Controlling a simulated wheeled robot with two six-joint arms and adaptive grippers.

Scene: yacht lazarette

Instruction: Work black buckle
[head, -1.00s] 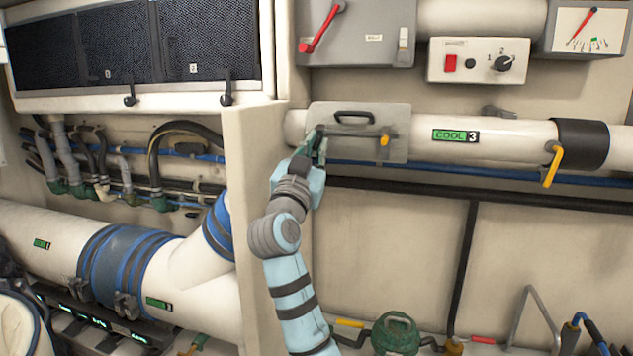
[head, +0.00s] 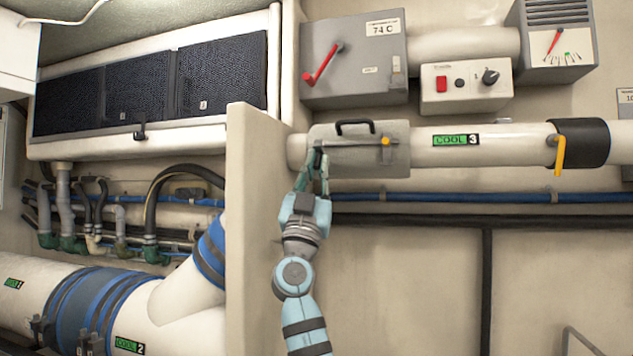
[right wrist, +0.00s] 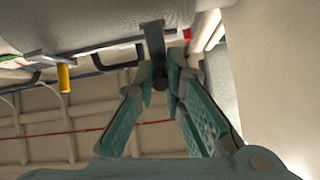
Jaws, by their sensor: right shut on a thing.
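The black buckle (head: 318,147) sits at the left end of a grey cover (head: 365,158) on the white pipe marked COOL 3. In the right wrist view the buckle (right wrist: 154,42) is a dark strip running down from the pale cover to between my fingers. My right gripper (head: 317,168) comes from below and is shut on the buckle's lower end; in the right wrist view (right wrist: 158,82) the teal fingers meet it. The fingers partly hide that end. My left gripper is not in view.
The cover has a black handle (head: 355,125) and a yellow tab (head: 385,141). A pale partition (head: 252,220) stands close left of my arm. Blue and black pipes run below the cover. A yellow lever (head: 560,155) hangs at right.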

